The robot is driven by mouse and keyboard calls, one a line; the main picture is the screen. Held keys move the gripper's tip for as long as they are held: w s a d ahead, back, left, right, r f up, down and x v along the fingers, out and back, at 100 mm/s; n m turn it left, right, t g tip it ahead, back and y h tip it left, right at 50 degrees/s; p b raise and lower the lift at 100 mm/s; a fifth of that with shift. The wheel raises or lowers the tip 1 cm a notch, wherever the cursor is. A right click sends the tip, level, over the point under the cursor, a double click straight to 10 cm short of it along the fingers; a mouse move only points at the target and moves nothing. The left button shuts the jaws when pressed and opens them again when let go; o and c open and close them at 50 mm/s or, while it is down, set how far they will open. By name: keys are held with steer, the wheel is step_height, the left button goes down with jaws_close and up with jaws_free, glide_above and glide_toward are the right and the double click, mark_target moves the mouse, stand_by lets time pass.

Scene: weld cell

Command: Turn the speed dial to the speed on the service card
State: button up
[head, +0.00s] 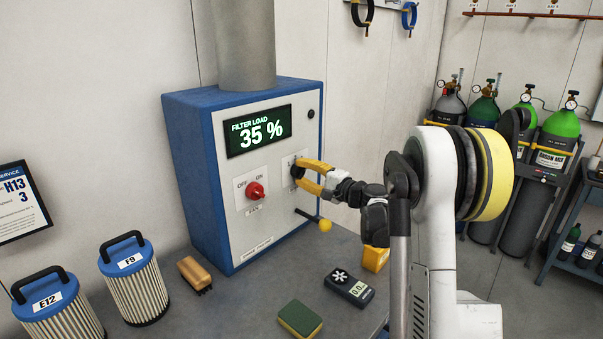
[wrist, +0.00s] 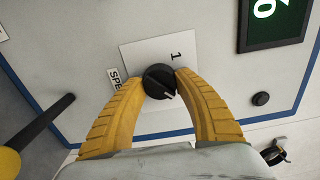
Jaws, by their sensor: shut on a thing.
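The speed dial (wrist: 159,82) is a black round knob with a pale pointer line on a white plate. In the wrist view a "1" shows on the plate and a partly hidden label reads "SPE"; other marks are hidden by my fingers. My gripper (head: 305,176) has yellow fingers closed on both sides of the dial; they also show in the wrist view (wrist: 160,92). The service card (head: 24,200) hangs at the far left of the head view, cut by the edge, with "H13" and a large "3" readable.
The filter unit's screen (head: 259,130) reads "FILTER LOAD 35 %". A red OFF/ON switch (head: 255,191) sits left of the dial, and a lever with a yellow ball (head: 325,225) sticks out below. Filters (head: 133,285), a brush, a sponge and a meter (head: 348,288) stand on the bench.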

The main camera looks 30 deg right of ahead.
steer(key=o, duration=1.2)
steer(key=shift+s, duration=0.1)
steer(key=v, duration=1.1)
steer(key=shift+s+d, duration=0.1)
steer(key=shift+s, duration=0.3)
